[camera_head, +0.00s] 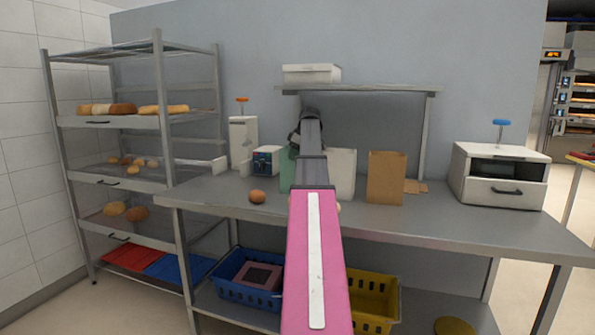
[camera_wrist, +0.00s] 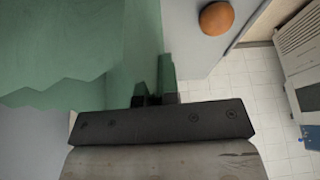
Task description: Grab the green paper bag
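The green paper bag (camera_head: 286,172) stands on the steel table, mostly hidden behind my arm in the head view. In the wrist view the green bag (camera_wrist: 60,45) fills the upper left, with its zigzag top edge facing the camera. My gripper (camera_wrist: 155,88) is at the bag's right side. The fingers are hidden in the head view.
A white bag (camera_head: 343,174) and a brown bag (camera_head: 386,178) stand right of the green bag. A bread roll (camera_head: 257,196) lies to the left, also in the wrist view (camera_wrist: 216,18). A shelf (camera_head: 360,88) hangs above. A small oven (camera_head: 500,176) stands at the right.

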